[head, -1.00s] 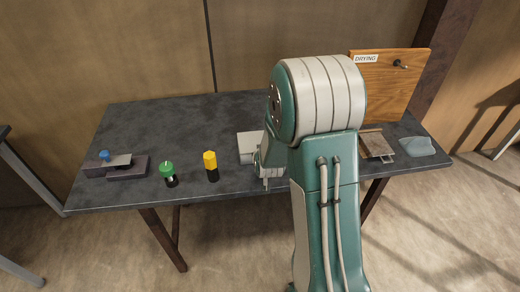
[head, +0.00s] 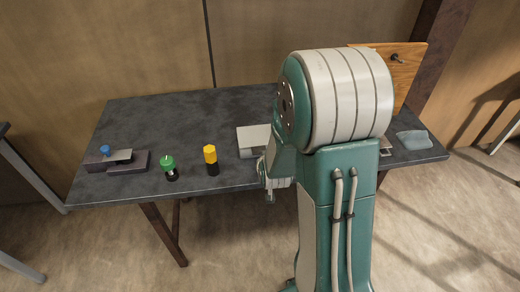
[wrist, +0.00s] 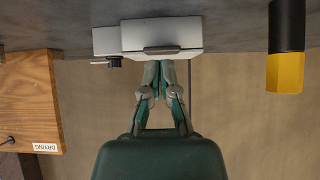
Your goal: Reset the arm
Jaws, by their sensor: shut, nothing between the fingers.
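My arm stands in front of the dark table (head: 235,110) in the head view and hides part of its right side. My gripper (wrist: 162,66) shows in the wrist view with its fingers together and nothing between them. In the head view, only a part of the wrist and gripper shows beside the arm, near the table's front edge. The wrist picture is upside down. In it, a light grey box (wrist: 160,36) appears just beyond the fingertips; I cannot tell whether they touch it.
A yellow-topped black item (head: 211,160) and a green-topped one (head: 170,168) stand near the front edge. A dark block with a blue knob (head: 118,160) lies at left. A wooden board (head: 408,75) stands at right, near a translucent grey-blue piece (head: 413,140). The back left is clear.

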